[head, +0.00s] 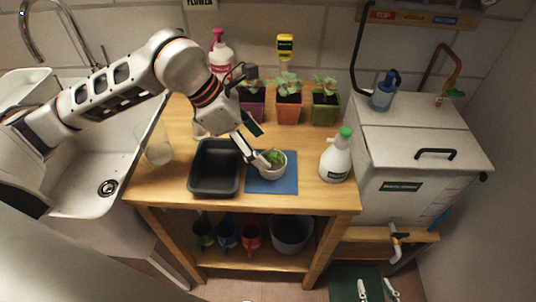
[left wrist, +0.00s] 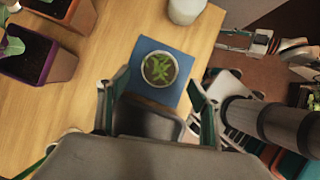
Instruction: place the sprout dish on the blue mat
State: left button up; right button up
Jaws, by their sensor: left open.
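The sprout dish (head: 278,171), a small pale bowl with green sprouts, appears to rest upright on the blue mat (head: 285,187). The left wrist view shows the dish (left wrist: 160,70) inside the edges of the mat (left wrist: 146,45). My left gripper (head: 260,153) is open at the dish's left side in the head view; whether a finger touches the rim is unclear. In the left wrist view its fingers (left wrist: 157,90) are spread apart, one to either side of the dish. My right gripper (head: 376,289) shows partly at the bottom edge, its fingers apart and empty.
A dark tray (head: 213,188) stands just left of the mat. A white spray bottle (head: 336,160) stands to its right. Potted seedlings (head: 289,108) line the back. A clear jar (head: 158,148) stands near the table's left edge. Bare wood lies between mat and bottle.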

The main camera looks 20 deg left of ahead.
pick_arm(q)
jog(key=v, duration=0.5)
jog(key=shift+r, duration=0.1)
dwell(0.4)
